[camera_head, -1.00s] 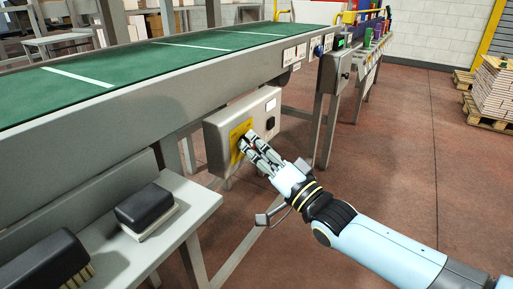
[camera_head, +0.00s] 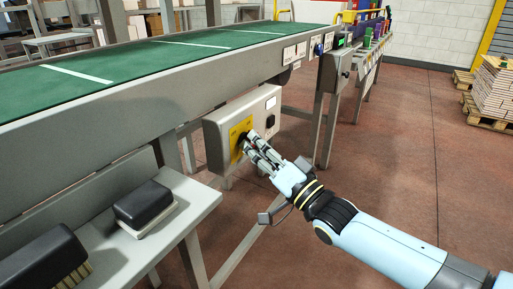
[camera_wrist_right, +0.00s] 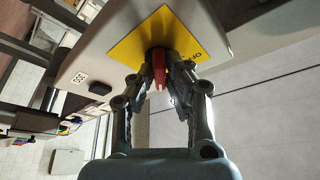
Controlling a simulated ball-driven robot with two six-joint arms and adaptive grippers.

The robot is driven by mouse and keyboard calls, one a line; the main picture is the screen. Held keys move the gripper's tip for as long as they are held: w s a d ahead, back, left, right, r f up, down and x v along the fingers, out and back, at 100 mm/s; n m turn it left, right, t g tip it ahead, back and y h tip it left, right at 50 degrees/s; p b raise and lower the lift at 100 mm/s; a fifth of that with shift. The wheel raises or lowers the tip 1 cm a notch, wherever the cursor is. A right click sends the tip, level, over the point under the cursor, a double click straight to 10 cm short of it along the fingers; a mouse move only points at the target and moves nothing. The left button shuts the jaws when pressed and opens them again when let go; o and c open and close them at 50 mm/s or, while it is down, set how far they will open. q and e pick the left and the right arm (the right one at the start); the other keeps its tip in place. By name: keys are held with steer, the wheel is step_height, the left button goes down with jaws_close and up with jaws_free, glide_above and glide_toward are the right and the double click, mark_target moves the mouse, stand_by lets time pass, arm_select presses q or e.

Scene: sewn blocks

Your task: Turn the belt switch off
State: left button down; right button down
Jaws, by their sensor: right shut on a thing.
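The belt switch is a red handle (camera_wrist_right: 158,66) on a yellow plate (camera_wrist_right: 135,45) in the right wrist view. The plate also shows in the head view (camera_head: 237,136), on the front of a grey control box (camera_head: 217,150) below the conveyor. My right gripper (camera_head: 248,141) is at the plate; in the right wrist view its two fingers (camera_wrist_right: 160,68) are closed around the red handle from both sides. The handle itself is mostly hidden by the fingers in the head view. My left gripper is in neither view.
The green conveyor belt (camera_head: 130,70) runs above the box. A grey side bench (camera_head: 195,200) at lower left carries black brushes (camera_head: 145,203). Conveyor legs stand beside and behind the box. The red floor at right is open, with stacked pallets (camera_head: 495,90) farther back.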

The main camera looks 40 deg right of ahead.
steer(key=n+y+b, duration=0.1)
steer(key=n, duration=0.2)
steer(key=n+y+b, duration=0.1)
steer(key=n, duration=0.2)
steer(key=shift+w+d+f+y, duration=0.1)
steer(key=shift+f+y, duration=0.05)
steer(key=shift+y, duration=0.25)
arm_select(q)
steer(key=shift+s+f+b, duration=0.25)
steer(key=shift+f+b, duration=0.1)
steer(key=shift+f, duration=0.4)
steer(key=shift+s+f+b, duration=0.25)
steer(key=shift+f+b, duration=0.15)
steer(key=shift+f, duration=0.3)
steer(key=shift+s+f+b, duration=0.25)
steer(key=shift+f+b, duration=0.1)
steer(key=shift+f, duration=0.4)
arm_select(e)
steer(key=shift+d+r+n+g+y, duration=0.1)
steer(key=shift+n+g+y, duration=0.9)
steer(key=shift+n, duration=1.9)
steer(key=shift+d+r+n+g+y, duration=0.1)
steer(key=shift+n+g+y, duration=0.35)
steer(key=shift+n+y, duration=1.7)
steer(key=shift+n+g+y, duration=0.45)
steer(key=shift+n+g, duration=0.3)
steer(key=shift+n, duration=3.2)
